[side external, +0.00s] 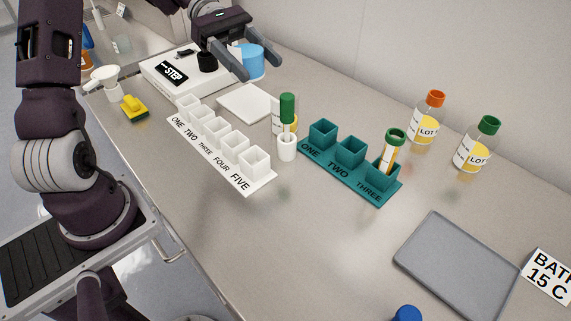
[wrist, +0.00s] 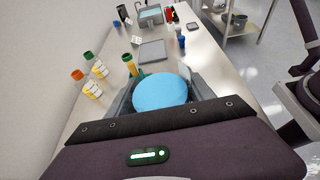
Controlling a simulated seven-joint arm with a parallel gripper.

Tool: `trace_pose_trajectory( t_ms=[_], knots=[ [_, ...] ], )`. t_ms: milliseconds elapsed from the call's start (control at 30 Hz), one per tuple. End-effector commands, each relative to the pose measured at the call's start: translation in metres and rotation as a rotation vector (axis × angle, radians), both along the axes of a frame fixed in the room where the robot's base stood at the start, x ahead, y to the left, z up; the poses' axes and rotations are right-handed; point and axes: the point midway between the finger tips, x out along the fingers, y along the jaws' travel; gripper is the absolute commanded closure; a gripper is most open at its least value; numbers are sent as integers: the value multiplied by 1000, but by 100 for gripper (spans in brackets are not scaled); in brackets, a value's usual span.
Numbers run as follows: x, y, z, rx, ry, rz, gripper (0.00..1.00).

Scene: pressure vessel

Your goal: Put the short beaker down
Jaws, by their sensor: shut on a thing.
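The short beaker (side external: 252,60) looks like a squat cylinder of light blue and shows behind my gripper's fingers in the side view. In the wrist view the beaker (wrist: 160,92) is a large blue disc between the fingers. My gripper (side external: 261,71) is shut on it at the back of the bench. The fingers partly hide the beaker in the side view, and I cannot tell whether its base touches the bench.
A white device labelled STEP (side external: 172,74) stands left of the beaker, and a white square tile (side external: 246,103) lies in front. Beyond are a white rack (side external: 219,150), a teal rack (side external: 348,175), two LOT bottles (side external: 428,118) and a grey tray (side external: 455,268).

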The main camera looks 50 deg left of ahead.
Motion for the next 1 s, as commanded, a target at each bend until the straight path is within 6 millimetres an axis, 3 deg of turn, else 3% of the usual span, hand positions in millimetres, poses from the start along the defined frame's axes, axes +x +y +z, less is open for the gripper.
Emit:
trace_pose_trajectory(
  t_ms=[267,467,767,1000],
  knots=[
    [0,0,51,5,-5,-1,80],
    [-2,-33,26,-3,1,-19,80],
    [-24,-110,-1,-8,2,-63,80],
    [-60,-174,8,-7,1,-79,80]
  ],
)
